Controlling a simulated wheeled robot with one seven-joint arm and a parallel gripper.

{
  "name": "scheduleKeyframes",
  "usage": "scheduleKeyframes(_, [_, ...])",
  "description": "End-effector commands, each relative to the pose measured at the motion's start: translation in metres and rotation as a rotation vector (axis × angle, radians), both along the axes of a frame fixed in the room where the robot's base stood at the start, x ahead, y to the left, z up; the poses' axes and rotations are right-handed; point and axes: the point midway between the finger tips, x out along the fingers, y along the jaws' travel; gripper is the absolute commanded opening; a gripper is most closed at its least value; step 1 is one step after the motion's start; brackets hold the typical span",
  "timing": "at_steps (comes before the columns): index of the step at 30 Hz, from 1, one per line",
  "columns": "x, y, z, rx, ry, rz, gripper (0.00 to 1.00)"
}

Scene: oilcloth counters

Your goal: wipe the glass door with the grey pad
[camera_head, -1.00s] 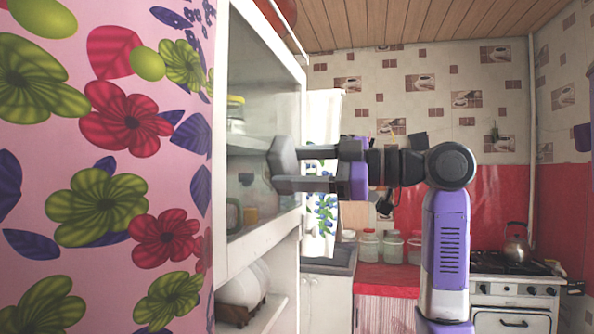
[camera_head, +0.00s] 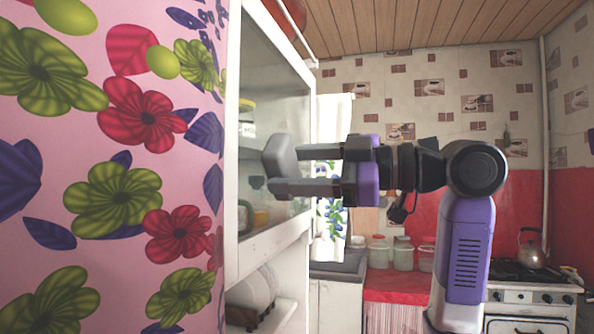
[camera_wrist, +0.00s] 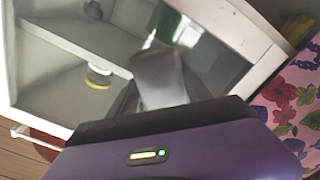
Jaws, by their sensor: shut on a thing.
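The grey pad (camera_head: 281,158) is held between the fingers of my gripper (camera_head: 290,170), which is shut on it. The pad lies at the glass door (camera_head: 262,85) of the white cabinet, over its lower middle; I cannot tell for sure whether it touches the glass. In the wrist view the pad (camera_wrist: 158,78) stands in front of the glass door (camera_wrist: 205,60), and my gripper's fingers are mostly hidden behind the dark wrist edge. Behind the glass, a jar with a yellow lid (camera_head: 247,117) and shelves show.
A pink flowered surface (camera_head: 90,150) fills the left, close to the cabinet. The white door frame (camera_head: 270,243) borders the glass. Plates (camera_head: 252,290) stand on an open shelf below. Jars (camera_head: 403,255), a stove (camera_head: 520,290) and a kettle (camera_head: 531,247) are further back.

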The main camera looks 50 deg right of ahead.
Motion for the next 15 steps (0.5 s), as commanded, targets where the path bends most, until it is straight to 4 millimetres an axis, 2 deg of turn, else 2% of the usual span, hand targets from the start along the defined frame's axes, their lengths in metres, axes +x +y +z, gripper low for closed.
scheduleKeyframes(10, [-0.002,0.001,0.0,-0.001,0.0,0.001,0.26])
scheduleKeyframes(15, [-0.015,-0.005,0.0,-0.001,-0.002,-0.001,0.26])
